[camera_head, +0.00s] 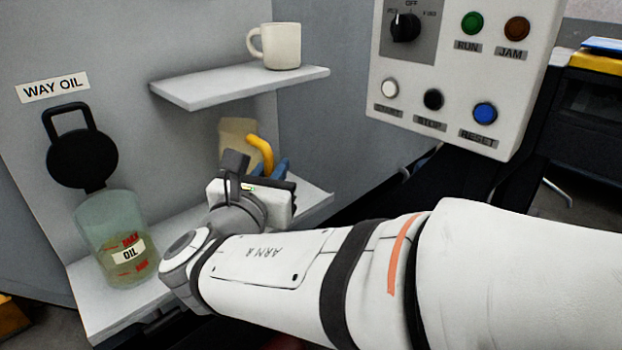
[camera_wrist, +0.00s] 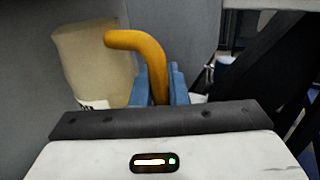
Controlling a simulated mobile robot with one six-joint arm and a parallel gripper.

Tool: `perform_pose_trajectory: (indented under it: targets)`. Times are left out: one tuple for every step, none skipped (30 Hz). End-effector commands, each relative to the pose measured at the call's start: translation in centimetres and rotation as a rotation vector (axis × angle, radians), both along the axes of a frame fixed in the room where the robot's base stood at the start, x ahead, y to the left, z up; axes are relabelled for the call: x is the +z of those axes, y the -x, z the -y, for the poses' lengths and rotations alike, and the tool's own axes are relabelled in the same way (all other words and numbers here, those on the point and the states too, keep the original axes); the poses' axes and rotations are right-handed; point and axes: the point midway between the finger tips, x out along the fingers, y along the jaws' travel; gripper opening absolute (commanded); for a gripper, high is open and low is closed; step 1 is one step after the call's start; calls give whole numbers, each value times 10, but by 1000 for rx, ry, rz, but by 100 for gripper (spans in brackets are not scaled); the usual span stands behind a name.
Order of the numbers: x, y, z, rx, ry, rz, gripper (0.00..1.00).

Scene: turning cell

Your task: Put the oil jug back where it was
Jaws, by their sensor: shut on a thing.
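The oil jug (camera_head: 237,136) is beige with a yellow-orange handle (camera_head: 262,152). In the head view it is behind my gripper, above or on the lower shelf; its base is hidden, so I cannot tell if it touches. In the wrist view the jug (camera_wrist: 92,60) is at the left, with part of a white label low on it. My gripper (camera_wrist: 160,82) has its blue fingers shut on the handle. In the head view the fingers (camera_head: 277,168) are partly hidden by the wrist.
The lower shelf (camera_head: 112,310) carries a translucent oil reservoir (camera_head: 105,225) with its black lid (camera_head: 82,158) raised, under a WAY OIL label (camera_head: 52,87). An upper shelf (camera_head: 215,88) with a cream mug (camera_head: 281,46) overhangs. A control panel (camera_head: 455,75) is at the right.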

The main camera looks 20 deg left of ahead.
Motion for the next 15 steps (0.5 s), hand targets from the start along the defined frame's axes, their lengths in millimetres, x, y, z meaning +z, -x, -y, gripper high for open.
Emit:
perform_pose_trajectory:
  targets:
    - [-13,0,0,0,3,0,0]
    - [-19,0,0,0,3,0,0]
    - [-27,0,0,0,4,-1,0]
    - [-32,0,0,0,5,-1,0]
    - [-35,0,0,0,4,-1,0]
    - [-37,-1,-2,0,1,0,0]
    - [-38,-1,-3,0,0,0,0]
    - [-37,-2,-4,0,0,0,0]
    - [-36,-2,-4,0,0,0,0]
    - [-36,-2,-4,0,0,0,0]
    - [-35,-1,-4,0,0,0,0]
    - [-35,-1,-4,1,0,0,0]
    - [-35,-1,-4,1,0,0,0]
    - [-35,-1,-4,1,0,0,0]
    - [-36,-1,-4,1,0,0,0]
